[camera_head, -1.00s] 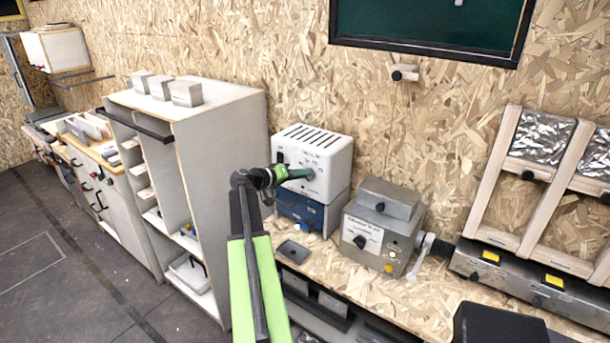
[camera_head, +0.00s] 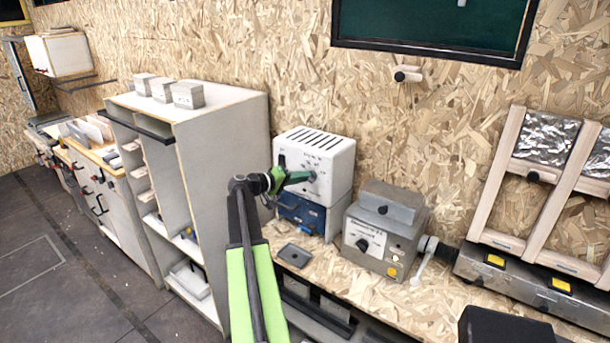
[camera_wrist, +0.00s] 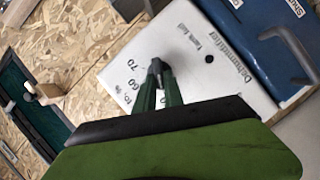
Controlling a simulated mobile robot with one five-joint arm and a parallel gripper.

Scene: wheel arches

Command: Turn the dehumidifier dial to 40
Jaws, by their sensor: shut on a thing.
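The dehumidifier (camera_head: 335,160) is a white box with top slots, standing on a blue box against the wall. In the wrist view its white front (camera_wrist: 215,70) shows the word "Dehumidifier", a "Tank full" label and dial numbers including 60 and 70. My gripper (camera_head: 312,176) reaches its front from the left. In the wrist view, my green fingers (camera_wrist: 157,72) are shut on the small dark dial (camera_wrist: 156,63). The fingers and green gripper body hide most of the dial and part of its scale, so the pointer's setting cannot be read.
The blue box (camera_head: 302,213) sits directly below. A grey machine (camera_head: 378,240) with a black knob stands to the right on the bench. A small dark tray (camera_head: 294,255) lies in front. A tall white shelf unit (camera_head: 230,160) stands close on the left.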

